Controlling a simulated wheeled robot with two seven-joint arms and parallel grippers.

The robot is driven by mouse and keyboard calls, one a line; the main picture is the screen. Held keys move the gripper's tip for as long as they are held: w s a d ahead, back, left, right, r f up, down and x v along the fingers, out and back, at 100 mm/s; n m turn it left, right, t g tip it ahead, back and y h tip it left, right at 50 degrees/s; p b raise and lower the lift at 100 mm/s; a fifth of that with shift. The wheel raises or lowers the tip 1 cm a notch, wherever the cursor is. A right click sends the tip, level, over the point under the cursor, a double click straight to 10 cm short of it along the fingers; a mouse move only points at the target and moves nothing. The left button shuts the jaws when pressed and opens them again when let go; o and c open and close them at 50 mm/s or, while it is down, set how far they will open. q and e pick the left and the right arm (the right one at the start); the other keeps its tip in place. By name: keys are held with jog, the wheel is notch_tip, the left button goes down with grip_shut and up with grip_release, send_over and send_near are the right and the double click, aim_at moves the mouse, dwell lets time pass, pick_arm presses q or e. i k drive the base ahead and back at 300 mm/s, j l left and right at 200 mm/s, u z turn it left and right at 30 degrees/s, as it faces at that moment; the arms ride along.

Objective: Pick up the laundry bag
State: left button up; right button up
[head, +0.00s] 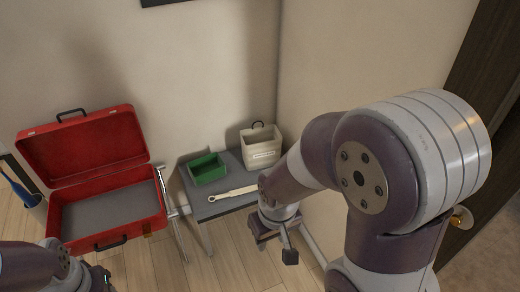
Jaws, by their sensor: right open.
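A cream, bag-like container (262,150) with a dark handle on top and a small label stands at the back right of a small grey table, against the wall. It is the only thing here that looks like the laundry bag; I cannot read its label. My right gripper (276,247) is open and empty, pointing down beyond the table's front right edge, in front of the container and apart from it. My left arm shows at the bottom left corner, with only part of its gripper (100,280) at the frame's edge; its jaws cannot be made out.
A green tray (208,169) and a pale, long-handled tool (233,193) lie on the grey table (196,209). An open red suitcase (112,237) rests on a metal-legged stand at the left. A wall corner is close to my right arm.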

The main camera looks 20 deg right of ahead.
aim_at(261, 146)
jog(key=i+l+u, duration=0.2)
jog(key=i+l, duration=0.35)
jog(key=i+l+u, duration=0.2)
jog(key=i+l, duration=0.45)
jog(key=i+l+u, duration=0.2)
jog(key=i+l, duration=0.4)
jog(key=l, duration=0.15)
